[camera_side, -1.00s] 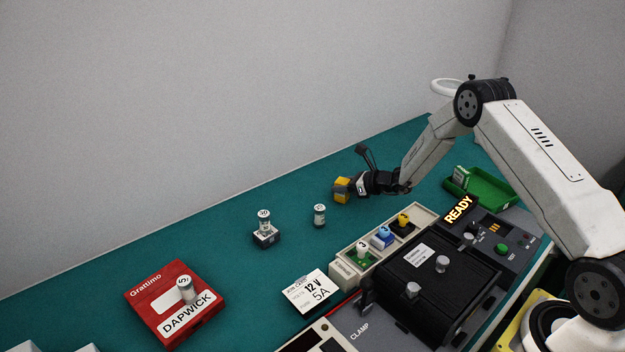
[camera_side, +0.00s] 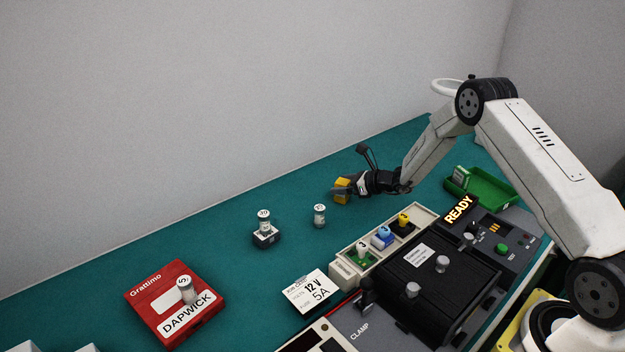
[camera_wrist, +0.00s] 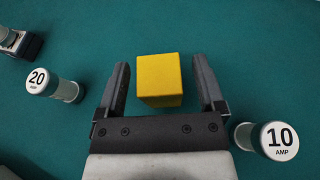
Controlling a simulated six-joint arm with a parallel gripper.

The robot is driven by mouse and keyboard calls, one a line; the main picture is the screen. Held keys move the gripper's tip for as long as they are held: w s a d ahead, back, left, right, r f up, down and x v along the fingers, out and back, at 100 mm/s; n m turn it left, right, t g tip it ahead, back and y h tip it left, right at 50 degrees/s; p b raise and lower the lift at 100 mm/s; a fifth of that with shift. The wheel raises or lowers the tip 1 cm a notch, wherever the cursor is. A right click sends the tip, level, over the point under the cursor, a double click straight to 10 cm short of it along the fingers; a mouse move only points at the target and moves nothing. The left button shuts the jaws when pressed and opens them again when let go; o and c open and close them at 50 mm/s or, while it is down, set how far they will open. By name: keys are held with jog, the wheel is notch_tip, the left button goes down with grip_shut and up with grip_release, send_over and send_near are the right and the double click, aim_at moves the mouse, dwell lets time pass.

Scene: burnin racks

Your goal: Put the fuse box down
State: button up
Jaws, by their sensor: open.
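The fuse box appears to be the plain yellow box (camera_side: 342,187), standing on the green mat at the far side. It also shows in the wrist view (camera_wrist: 159,78). My gripper (camera_side: 346,191) is at the yellow box, with its fingers around it. In the wrist view my gripper (camera_wrist: 160,68) is open. One finger is on each side of the box, with a visible gap of mat between each finger and the box. The box looks upright. Its underside is hidden.
A fuse on a dark block (camera_side: 266,234), a red box (camera_side: 175,302), a test fixture (camera_side: 430,285) and a green tray (camera_side: 490,188) stand around.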

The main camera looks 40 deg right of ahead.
jog(key=v, duration=1.1)
jog(key=shift+s+d+r, duration=0.15)
jog(key=shift+s, duration=0.15)
jog(key=s+a+n+g, duration=0.2)
jog(key=s+a+n, duration=0.1)
jog(key=a+n, duration=0.1)
jog(key=s+a+r+n+g+y, duration=0.1)
jog(key=s+a+n+g, duration=0.2)
jog(key=a+n, duration=0.1)
jog(key=s+a+r+n+g+y, duration=0.1)
jog(key=s+a+n+g, duration=0.2)
jog(key=a+n, duration=0.1)
jog(key=shift+a+r, duration=0.2)
jog(key=shift+a, duration=0.65)
jog(key=s+a+r+n+g+h, duration=0.1)
jog(key=s+n+h, duration=0.1)
jog(key=s+n, duration=0.2)
jog(key=s+a+r+n+g+h, duration=0.1)
jog(key=s+n+h, duration=0.1)
jog(key=n, duration=0.4)
jog(key=s+a+r+n+g+h, duration=0.1)
jog(key=s+n, duration=0.4)
jog(key=shift+s+a+r+h, duration=0.2)
jog(key=shift+s+h, duration=0.1)
jog(key=shift+h, duration=0.1)
jog(key=n, duration=0.2)
jog(key=s+r+n+t+h, duration=0.1)
jog(key=n, duration=0.1)
jog(key=shift+s+r, duration=0.1)
jog(key=shift+s, duration=0.05)
